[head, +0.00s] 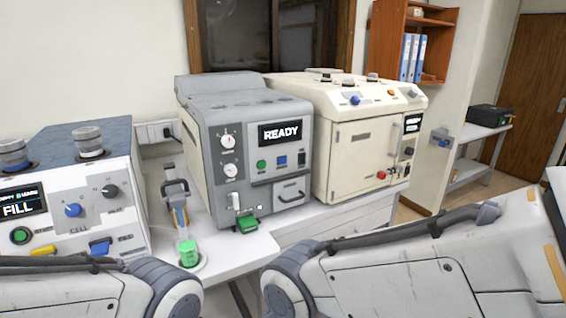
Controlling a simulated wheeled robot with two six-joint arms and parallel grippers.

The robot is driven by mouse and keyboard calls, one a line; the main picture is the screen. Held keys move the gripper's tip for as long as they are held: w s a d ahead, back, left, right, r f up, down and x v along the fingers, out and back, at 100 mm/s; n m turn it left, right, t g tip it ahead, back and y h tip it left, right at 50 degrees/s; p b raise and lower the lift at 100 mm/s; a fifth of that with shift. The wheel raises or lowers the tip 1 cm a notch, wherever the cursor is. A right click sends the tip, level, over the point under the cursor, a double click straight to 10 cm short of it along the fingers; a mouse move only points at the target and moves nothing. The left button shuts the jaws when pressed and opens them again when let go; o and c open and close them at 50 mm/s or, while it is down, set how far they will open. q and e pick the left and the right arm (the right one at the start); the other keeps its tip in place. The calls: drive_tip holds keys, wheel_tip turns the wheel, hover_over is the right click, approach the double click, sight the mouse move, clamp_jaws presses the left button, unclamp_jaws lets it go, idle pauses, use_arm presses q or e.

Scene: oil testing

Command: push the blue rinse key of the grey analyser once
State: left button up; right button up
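The grey analyser (245,150) stands on the white bench, its front facing me and slightly to the right. Its display (281,133) reads READY. The blue rinse key (281,161) is a small square key below the display, between a round green button (262,165) and a dark switch (301,159). Nothing covers the key. Whether it is pressed in is too small to tell. Parts of both my arms cross the bottom of the head view, below and in front of the bench. Neither gripper shows.
A white instrument with a blue top (100,202) stands left, showing FILL. A cream analyser (345,150) stands close on the right. A dark-handled upright item with a green base (189,253) and a green piece (247,223) are near the bench front.

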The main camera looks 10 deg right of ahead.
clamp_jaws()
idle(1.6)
